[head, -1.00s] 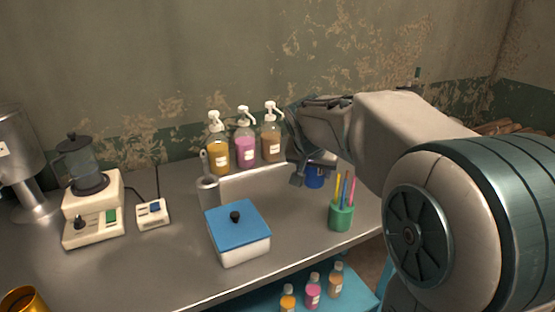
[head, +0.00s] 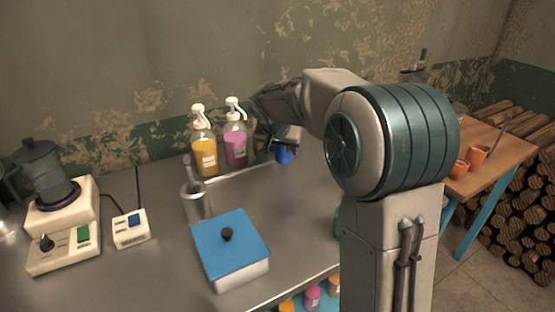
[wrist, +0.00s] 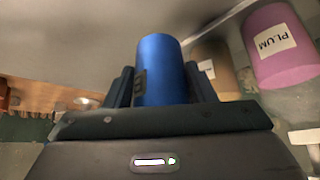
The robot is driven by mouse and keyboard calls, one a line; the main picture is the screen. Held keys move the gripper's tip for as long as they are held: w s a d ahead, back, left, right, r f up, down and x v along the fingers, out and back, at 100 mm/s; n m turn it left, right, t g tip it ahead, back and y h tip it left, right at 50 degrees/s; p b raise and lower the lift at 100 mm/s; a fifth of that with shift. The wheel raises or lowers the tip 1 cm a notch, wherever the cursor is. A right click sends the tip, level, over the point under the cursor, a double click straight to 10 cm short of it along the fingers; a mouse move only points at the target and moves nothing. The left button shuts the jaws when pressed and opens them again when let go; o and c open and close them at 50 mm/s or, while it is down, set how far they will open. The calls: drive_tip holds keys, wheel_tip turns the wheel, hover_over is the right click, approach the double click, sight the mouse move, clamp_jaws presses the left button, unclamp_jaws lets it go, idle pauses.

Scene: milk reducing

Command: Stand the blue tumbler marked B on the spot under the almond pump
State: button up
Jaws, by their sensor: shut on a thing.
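The blue tumbler (head: 284,156) is between the fingers of my gripper (head: 282,143), which is shut on it. In the wrist view the tumbler (wrist: 165,68) fills the space between the fingers, with part of a dark letter mark on its side. The brown pump bottle (wrist: 212,68) stands beside the tumbler in the wrist view; its label is unreadable, and my gripper mostly hides it in the head view. The plum pump bottle (head: 236,146) stands to its left in the head view. The spot under the almond pump cannot be made out.
A yellow pump bottle (head: 205,157) stands left of the plum one. A blue-lidded white box (head: 230,245) and a grey metal holder (head: 195,203) stand in front. A stove-like device with a pot (head: 62,225) is at left. My arm mostly hides a green cup (head: 337,222).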

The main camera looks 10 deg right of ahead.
sight(277, 160)
drive_tip(key=w, duration=0.1)
drive_tip(key=w+a+f, duration=0.1)
drive_tip(key=shift+w+f, duration=0.3)
drive_tip(key=shift+w, duration=0.1)
drive_tip(key=shift+f, duration=2)
drive_tip(key=shift+f, duration=0.1)
drive_tip(key=shift+f+b, duration=0.15)
drive_tip(key=shift+b, duration=0.3)
drive_tip(key=o, duration=1.2)
